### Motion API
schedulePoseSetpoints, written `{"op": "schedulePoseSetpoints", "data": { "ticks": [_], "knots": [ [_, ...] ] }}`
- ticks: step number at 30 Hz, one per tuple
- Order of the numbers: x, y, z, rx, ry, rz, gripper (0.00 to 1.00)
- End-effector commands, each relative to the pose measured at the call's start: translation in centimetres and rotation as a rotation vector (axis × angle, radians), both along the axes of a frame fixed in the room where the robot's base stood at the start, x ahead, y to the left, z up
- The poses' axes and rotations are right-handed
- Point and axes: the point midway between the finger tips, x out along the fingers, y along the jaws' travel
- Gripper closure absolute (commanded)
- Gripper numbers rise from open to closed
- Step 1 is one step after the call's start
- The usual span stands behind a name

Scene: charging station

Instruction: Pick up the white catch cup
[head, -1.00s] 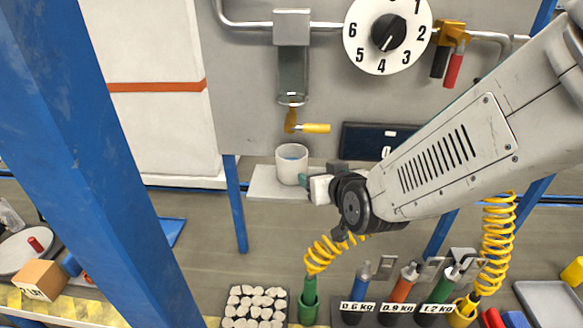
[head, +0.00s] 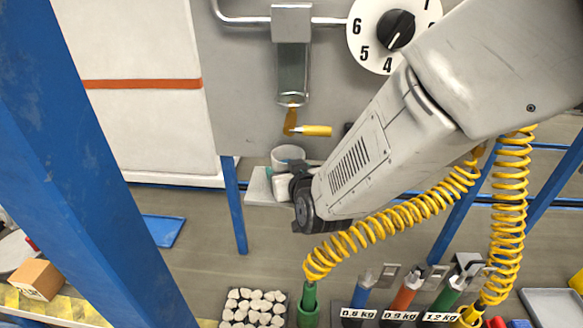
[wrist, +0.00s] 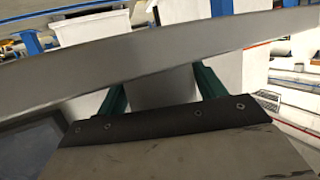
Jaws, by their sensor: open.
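The white catch cup (head: 288,153) stands upright on the small pale shelf (head: 258,187) below the clear dispenser tube in the head view. My gripper (head: 282,182) is right in front of the cup and hides its lower part. In the wrist view, the two green fingers of my gripper (wrist: 160,88) are spread apart. A pale grey surface shows between them; I cannot tell for sure that it is the cup, nor whether the fingers touch it.
The dispenser tube (head: 293,75) and its yellow-handled valve (head: 312,131) hang just above the cup. A numbered dial (head: 395,30) is partly behind my arm. A blue post (head: 75,150) stands at left. Colored cylinders in holders and a tray of white stones (head: 253,308) lie below.

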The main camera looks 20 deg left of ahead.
Motion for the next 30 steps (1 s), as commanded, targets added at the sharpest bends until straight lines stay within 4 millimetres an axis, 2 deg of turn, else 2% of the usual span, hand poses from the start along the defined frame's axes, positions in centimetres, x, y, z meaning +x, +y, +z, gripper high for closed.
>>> {"op": "schedulePoseSetpoints", "data": {
  "ticks": [3, 4, 6, 7, 19, 30],
  "knots": [
    [0.3, -0.6, 0.0, 0.000, 0.000, -0.009, 0.31],
    [0.4, -0.7, 0.0, 0.000, 0.000, -0.010, 0.37],
    [0.5, -0.9, 0.0, 0.000, 0.000, -0.013, 0.56],
    [0.5, -0.9, 0.0, 0.000, 0.000, -0.014, 0.58],
    [0.5, -0.8, 0.4, 0.001, 0.000, -0.012, 0.58],
    [0.7, -1.2, 2.8, 0.002, -0.002, -0.018, 0.58]
  ]
}}
